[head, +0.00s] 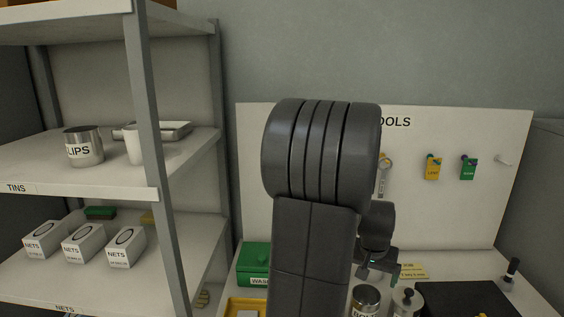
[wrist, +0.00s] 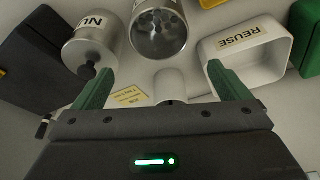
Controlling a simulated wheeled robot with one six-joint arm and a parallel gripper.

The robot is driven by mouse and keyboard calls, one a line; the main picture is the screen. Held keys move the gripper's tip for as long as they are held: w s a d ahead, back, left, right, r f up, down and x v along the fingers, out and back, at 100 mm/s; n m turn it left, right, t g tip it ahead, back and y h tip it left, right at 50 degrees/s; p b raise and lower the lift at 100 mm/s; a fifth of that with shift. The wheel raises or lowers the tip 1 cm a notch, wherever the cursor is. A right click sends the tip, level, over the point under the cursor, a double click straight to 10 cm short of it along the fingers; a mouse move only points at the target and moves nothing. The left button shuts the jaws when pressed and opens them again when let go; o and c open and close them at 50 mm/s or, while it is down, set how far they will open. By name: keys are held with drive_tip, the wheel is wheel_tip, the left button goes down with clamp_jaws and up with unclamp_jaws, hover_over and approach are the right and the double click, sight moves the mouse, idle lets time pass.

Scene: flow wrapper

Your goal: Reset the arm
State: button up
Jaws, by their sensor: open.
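My gripper (wrist: 162,69) shows in the wrist view with its two green fingers spread wide apart and nothing held between them. Beyond the fingers are a metal cup of bolts (wrist: 160,28), a lidded metal tin (wrist: 92,45) and a white tray labelled REUSE (wrist: 246,52). In the head view my arm stands upright in the middle. My gripper (head: 378,266) is small there, behind the arm and above the bench, partly hidden by it.
The cup (head: 366,301) and tin (head: 406,302) stand close together on the bench. A green box (head: 253,263) is left of my arm, and a black mat (head: 465,300) lies right. A tool board (head: 440,215) stands behind; a shelf rack (head: 160,170) rises at left.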

wheel_tip(320, 180, down, 5)
drive_tip(key=shift+r, duration=0.4)
drive_tip(key=shift+a, duration=0.1)
